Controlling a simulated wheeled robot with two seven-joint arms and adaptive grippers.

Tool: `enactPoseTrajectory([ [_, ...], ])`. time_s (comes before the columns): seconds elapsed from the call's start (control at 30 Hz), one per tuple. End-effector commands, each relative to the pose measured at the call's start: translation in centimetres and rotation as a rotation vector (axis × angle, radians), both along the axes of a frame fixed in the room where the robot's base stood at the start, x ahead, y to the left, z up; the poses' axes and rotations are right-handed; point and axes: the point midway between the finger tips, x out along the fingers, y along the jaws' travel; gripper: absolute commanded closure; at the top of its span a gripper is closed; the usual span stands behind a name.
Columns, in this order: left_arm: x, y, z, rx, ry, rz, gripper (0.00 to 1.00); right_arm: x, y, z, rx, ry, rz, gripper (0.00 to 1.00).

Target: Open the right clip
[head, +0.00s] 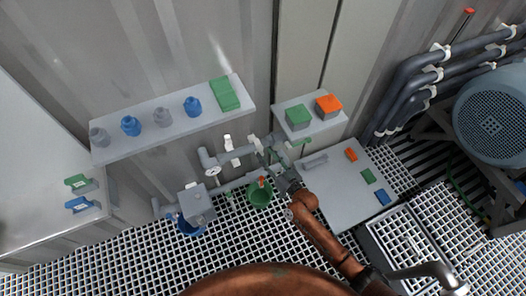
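A grey pipe fitting (213,161) with a round gauge stands under the long wall shelf. White clip-like parts (228,142) show on its pipe, with another white part (235,162) just below. I cannot tell for sure which is the right clip; the pipe's right end is partly hidden by my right gripper. My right gripper (265,154) reaches in from the lower right, its fingers at or just in front of the pipe's right end. Its finger gap and any contact are too small to make out. My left gripper is not in view.
A green funnel-like vessel (260,194) stands just below the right gripper. A long shelf (170,138) holds blue and grey caps and a green block. A small shelf (318,128) carries green and orange boxes. A grey panel (335,197) lies right of my wrist.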

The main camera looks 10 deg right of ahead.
Motion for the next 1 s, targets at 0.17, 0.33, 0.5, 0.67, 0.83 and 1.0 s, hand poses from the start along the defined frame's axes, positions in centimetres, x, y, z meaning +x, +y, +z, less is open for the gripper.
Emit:
enactPoseTrajectory([
  [0.17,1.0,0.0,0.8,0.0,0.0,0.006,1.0,1.7,0.9,-0.2,0.001,0.002,-0.001,0.65],
  [0.33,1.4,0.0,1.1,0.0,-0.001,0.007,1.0,2.2,1.2,-0.1,0.0,0.002,-0.001,0.65],
  [0.5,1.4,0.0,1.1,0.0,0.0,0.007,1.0,2.1,1.2,-0.1,0.0,0.002,-0.001,0.65],
  [0.67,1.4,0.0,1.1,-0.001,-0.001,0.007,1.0,2.1,1.2,-0.1,0.0,0.002,-0.001,0.75],
  [0.83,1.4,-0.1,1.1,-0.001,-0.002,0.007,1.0,2.1,1.2,-0.1,0.0,0.002,-0.001,0.87],
  [1.0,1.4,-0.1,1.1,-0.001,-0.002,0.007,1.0,2.1,1.2,-0.1,0.0,0.002,0.0,0.98],
])
